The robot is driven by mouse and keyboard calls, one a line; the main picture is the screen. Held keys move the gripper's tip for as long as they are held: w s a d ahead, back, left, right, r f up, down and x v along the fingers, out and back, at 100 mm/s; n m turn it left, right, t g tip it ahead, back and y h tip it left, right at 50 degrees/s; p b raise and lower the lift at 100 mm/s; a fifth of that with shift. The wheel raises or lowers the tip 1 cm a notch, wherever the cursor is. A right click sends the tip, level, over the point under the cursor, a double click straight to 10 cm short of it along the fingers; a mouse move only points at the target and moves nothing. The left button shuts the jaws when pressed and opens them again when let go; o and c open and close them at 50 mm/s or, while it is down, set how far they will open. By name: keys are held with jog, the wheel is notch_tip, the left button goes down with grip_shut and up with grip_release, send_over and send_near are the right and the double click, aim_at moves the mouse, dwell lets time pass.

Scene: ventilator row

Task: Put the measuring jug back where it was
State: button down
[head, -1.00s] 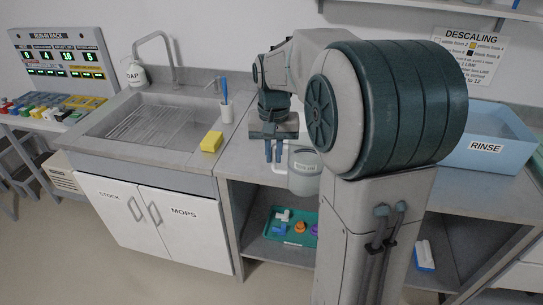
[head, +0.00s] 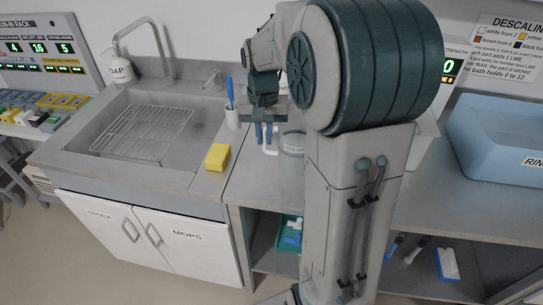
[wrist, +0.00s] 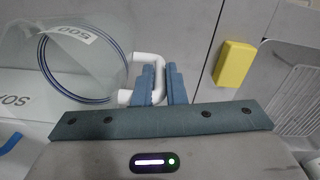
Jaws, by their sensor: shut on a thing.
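The measuring jug (head: 291,142) is a clear vessel with a white handle, partly hidden behind my arm in the head view. In the wrist view the jug (wrist: 85,65) fills the upper left, with dark blue rings and a "500" label. My gripper (head: 268,135) is over the worktop right of the sink. In the wrist view my gripper (wrist: 160,82) has its blue fingers shut on the jug's white handle (wrist: 150,58). Whether the jug's base touches the worktop cannot be told.
A yellow sponge (head: 217,157) lies at the sink's right edge, near a cup with a blue brush (head: 232,115). The sink (head: 140,125) holds a wire rack. A blue RINSE tub (head: 500,145) stands at right. A green tray (head: 290,232) is on the shelf below.

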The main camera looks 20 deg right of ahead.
aim_at(265, 153)
jog(key=shift+f, duration=3.05)
jog(key=shift+f, duration=0.15)
jog(key=c, duration=1.5)
grip_release()
